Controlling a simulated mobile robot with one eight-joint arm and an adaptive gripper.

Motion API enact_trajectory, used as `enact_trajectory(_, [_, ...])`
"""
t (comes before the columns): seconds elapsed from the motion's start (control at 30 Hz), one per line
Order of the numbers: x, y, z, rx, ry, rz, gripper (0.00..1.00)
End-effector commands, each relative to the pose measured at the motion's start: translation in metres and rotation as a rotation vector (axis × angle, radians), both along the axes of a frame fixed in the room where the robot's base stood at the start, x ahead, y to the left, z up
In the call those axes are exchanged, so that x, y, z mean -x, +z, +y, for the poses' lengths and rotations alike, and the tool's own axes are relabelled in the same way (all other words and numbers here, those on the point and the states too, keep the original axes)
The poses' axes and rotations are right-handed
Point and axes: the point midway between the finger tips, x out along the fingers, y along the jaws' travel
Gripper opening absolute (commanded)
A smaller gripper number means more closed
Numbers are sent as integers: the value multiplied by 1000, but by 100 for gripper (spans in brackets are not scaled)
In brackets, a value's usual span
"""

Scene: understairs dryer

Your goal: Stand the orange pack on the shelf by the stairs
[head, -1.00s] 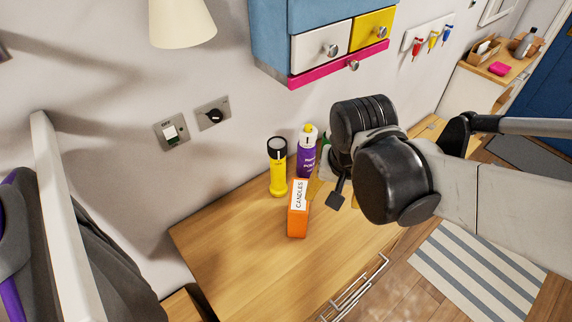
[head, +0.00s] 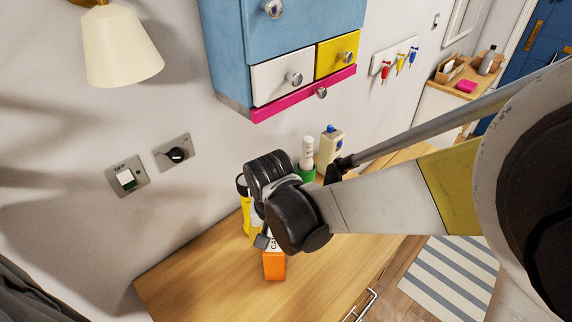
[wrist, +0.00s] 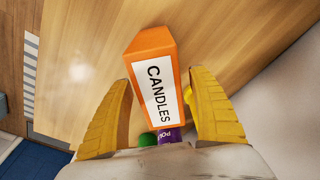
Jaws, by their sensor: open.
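The orange pack (head: 274,266), labelled CANDLES, stands on the wooden cabinet top. My arm hides its upper part in the head view. In the wrist view the orange pack (wrist: 153,75) lies between the two yellow fingers of my gripper (wrist: 160,105), with a gap on each side. The gripper is open around or just over the pack and is not closed on it. In the head view my arm hides most of the gripper. I cannot pick out the shelf by the stairs with certainty.
A yellow torch (head: 245,211) stands behind the pack, partly hidden. A white-and-green bottle (head: 307,155) and a cream bottle (head: 330,148) stand further right. A purple item (wrist: 169,135) shows close by. The cabinet top (head: 200,275) is clear at left. A blue-and-pink wall unit (head: 290,70) hangs above.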

Motion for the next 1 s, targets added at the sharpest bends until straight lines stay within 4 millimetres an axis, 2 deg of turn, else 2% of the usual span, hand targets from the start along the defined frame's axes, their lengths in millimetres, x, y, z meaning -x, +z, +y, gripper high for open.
enact_trajectory(0.03, [-1, -12, 0, 0, 0, 0, 70])
enact_trajectory(0.13, [-2, -21, 0, 0, 0, 0, 70])
enact_trajectory(1.0, [-2, -25, 0, 0, 1, 0, 70])
